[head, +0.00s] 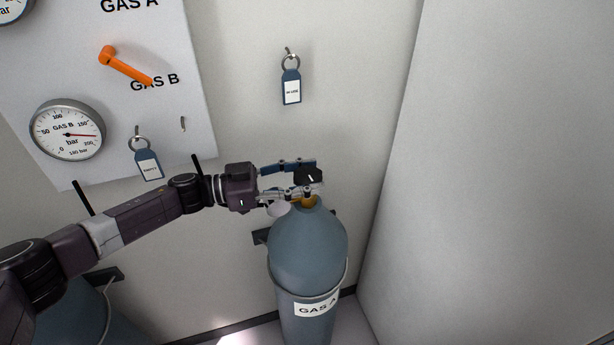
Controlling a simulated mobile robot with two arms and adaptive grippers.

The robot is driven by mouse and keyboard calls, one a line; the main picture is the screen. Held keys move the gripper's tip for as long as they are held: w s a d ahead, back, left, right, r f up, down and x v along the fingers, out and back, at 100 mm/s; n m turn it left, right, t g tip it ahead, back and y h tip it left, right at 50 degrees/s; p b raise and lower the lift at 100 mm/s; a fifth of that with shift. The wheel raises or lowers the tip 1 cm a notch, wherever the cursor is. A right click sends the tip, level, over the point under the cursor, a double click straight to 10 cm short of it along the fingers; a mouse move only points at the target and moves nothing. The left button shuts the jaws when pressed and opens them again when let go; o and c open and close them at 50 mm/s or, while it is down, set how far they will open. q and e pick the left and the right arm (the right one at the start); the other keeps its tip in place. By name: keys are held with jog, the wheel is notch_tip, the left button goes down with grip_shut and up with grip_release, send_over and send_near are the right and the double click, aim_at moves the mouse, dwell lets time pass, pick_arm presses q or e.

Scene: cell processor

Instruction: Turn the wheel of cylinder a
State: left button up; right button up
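The gas cylinder labelled GAS A (309,250) stands upright against the wall, grey-blue with a rounded shoulder. Its black wheel (309,176) with a small white mark sits on top, above a brass-coloured valve neck (311,201). My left gripper (317,176) reaches in from the left at wheel height. Its fingers lie on either side of the wheel, one behind and one in front. Whether both fingers press on the wheel cannot be made out. My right gripper is not in view.
A wall panel (185,55) holds an orange lever (126,66), a GAS B gauge (68,130) and a hanging blue tag (148,164). Another blue tag (291,87) hangs on the wall above the wheel. A second cylinder (115,318) stands lower left, partly behind my arm. A plain wall closes the right side.

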pick_arm(q)
jog(key=o, duration=0.4)
jog(key=a, duration=0.4)
jog(key=s+a, duration=0.1)
jog(key=a, duration=0.3)
jog(key=s+a, duration=0.1)
jog(key=a, duration=0.2)
jog(key=shift+a, duration=0.4)
